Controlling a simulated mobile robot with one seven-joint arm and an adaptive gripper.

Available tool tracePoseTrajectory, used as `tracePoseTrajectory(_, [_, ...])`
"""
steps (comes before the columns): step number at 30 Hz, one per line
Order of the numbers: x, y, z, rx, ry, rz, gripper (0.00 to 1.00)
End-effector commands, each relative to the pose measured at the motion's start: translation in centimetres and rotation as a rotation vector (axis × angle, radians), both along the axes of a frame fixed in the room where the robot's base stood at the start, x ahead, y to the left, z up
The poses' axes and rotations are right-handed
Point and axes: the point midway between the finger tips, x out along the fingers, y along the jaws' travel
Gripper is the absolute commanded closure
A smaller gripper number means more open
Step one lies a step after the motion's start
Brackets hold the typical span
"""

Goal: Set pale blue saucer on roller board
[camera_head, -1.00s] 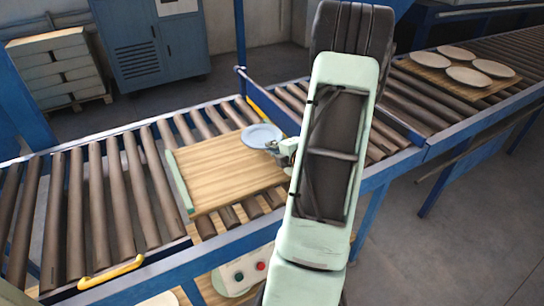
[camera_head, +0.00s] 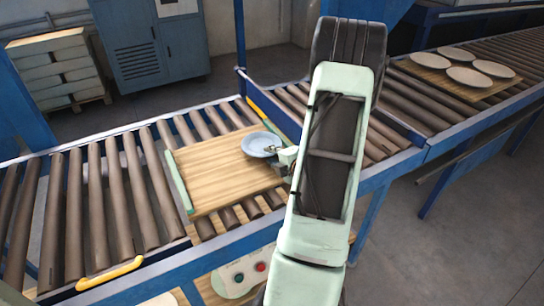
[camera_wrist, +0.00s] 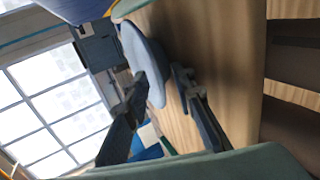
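The pale blue saucer (camera_head: 259,144) is at the far right part of the wooden roller board (camera_head: 212,183) in the head view. My gripper (camera_head: 284,158) is at the saucer's right side, partly hidden by my arm. In the wrist view the saucer (camera_wrist: 142,58) has its rim between the two fingers of my gripper (camera_wrist: 158,84), one on its upper face, the other on the underside near the board (camera_wrist: 222,60). The saucer lies roughly parallel to the board, with a dark shadow beside it. I cannot tell whether it touches the wood.
The board lies on a roller conveyor (camera_head: 103,190) with free rollers to its left. Several pale plates (camera_head: 468,76) lie on another board at the back right. A yellow handle (camera_head: 110,272) is on the front rail. A button box (camera_head: 240,273) is below the front rail.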

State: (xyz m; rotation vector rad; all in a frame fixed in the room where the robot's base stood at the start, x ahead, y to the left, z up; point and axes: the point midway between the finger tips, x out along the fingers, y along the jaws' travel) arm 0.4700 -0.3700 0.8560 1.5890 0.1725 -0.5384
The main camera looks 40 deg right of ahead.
Motion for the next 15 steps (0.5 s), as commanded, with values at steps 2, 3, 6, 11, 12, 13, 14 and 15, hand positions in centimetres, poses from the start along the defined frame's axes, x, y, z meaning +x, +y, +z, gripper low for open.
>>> tracePoseTrajectory(2, [0.0,0.0,0.1,0.0,0.0,0.0,0.77])
tracePoseTrajectory(3, [0.0,0.0,0.3,0.0,0.0,0.0,0.77])
tracePoseTrajectory(6, [-0.7,0.1,0.6,0.0,0.001,-0.003,0.77])
tracePoseTrajectory(11, [-3.5,0.6,2.0,-0.001,0.0,-0.005,0.77])
tracePoseTrajectory(12, [-4.3,0.8,2.4,-0.001,0.001,-0.005,0.77])
tracePoseTrajectory(13, [-4.9,1.0,2.7,-0.001,0.0,-0.005,0.77])
tracePoseTrajectory(14, [-5.4,1.2,3.1,-0.001,-0.001,-0.004,0.77])
tracePoseTrajectory(15, [-6.2,1.3,3.4,-0.001,0.0,-0.005,0.77])
